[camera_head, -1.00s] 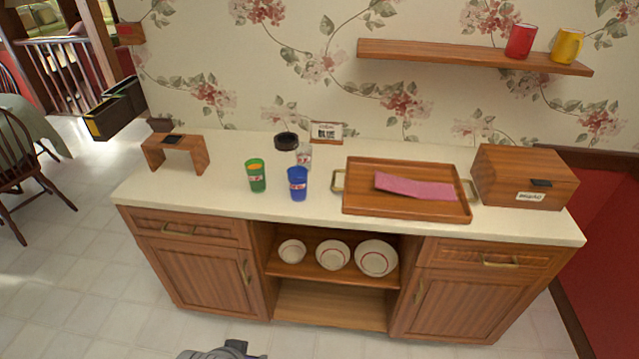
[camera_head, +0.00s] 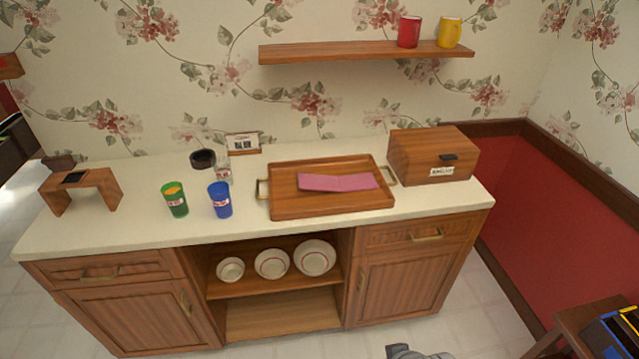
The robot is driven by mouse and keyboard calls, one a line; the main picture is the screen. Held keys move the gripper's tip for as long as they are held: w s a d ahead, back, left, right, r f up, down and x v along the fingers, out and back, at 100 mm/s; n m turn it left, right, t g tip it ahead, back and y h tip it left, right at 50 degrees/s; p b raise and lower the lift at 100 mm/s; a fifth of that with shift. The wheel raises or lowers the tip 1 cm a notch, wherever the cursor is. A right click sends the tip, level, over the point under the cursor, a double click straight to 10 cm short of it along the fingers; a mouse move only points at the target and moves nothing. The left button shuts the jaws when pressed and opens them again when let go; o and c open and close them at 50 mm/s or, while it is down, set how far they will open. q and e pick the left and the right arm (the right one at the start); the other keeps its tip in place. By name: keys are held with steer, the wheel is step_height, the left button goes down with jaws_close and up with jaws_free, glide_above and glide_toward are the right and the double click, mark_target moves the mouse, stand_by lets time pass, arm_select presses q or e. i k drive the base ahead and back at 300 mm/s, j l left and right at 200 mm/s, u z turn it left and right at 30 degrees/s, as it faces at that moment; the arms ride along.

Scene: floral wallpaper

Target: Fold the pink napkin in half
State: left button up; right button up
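The pink napkin (camera_head: 337,182) lies as a long narrow strip on the brown wooden tray (camera_head: 345,206), which sits on the counter right of its middle. A crease line shows near the napkin's middle. The tray has a metal handle at each short end. A grey piece (camera_head: 415,352), apparently part of my own body, shows at the bottom edge. Neither of my grippers can be made out in the head view.
A blue cup (camera_head: 220,200) and a green cup (camera_head: 174,199) stand left of the tray, with a clear glass (camera_head: 222,168) behind. A wooden box (camera_head: 432,154) stands right of the tray. A shelf (camera_head: 370,52) with mugs hangs above. Bowls (camera_head: 272,264) sit in the open cabinet.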

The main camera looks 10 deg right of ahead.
mark_target(325, 182)
steer(key=i+j+u, duration=0.25)
steer(key=i, duration=0.2)
steer(key=i+j+u, duration=0.2)
steer(key=i, duration=0.25)
